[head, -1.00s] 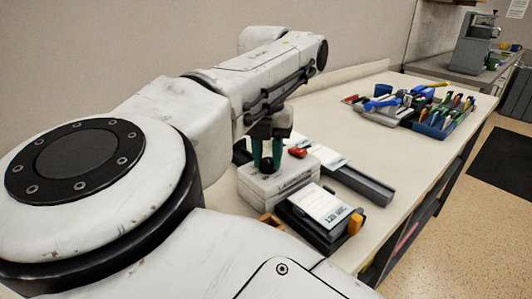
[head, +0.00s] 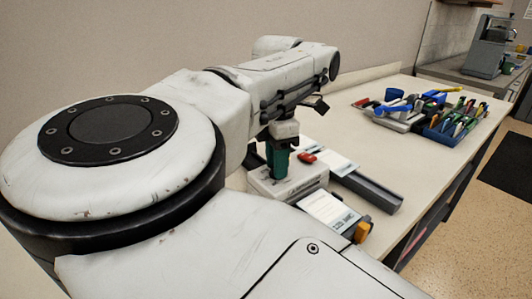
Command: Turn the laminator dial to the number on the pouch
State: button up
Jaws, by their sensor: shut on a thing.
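The laminator (head: 305,182) is a low white box with dark lettering on its front, standing on the bench. My gripper (head: 277,172) points down with teal fingers on the laminator's top left. It is shut on the dial, which the fingers now hide, so its setting cannot be read. A red part (head: 307,158) stands on the laminator's top, right of the fingers. A white sheet that looks like the pouch (head: 328,211) lies in front of the laminator on a dark holder. Its print is too small to read surely.
A second pale sheet (head: 338,163) and a long grey tray (head: 372,191) lie behind and right of the laminator. An orange piece (head: 362,230) sits near the bench's front edge. Bins of coloured tools (head: 455,122) stand farther back. Bare bench top (head: 350,120) lies between.

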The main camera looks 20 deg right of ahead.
jog(key=shift+m+p, duration=0.3)
jog(key=shift+m, duration=1.6)
jog(key=o, duration=1.1)
jog(key=shift+c, duration=0.2)
notch_tip(320, 180, up, 11)
jog(key=shift+w, duration=0.15)
jog(key=shift+f, duration=0.1)
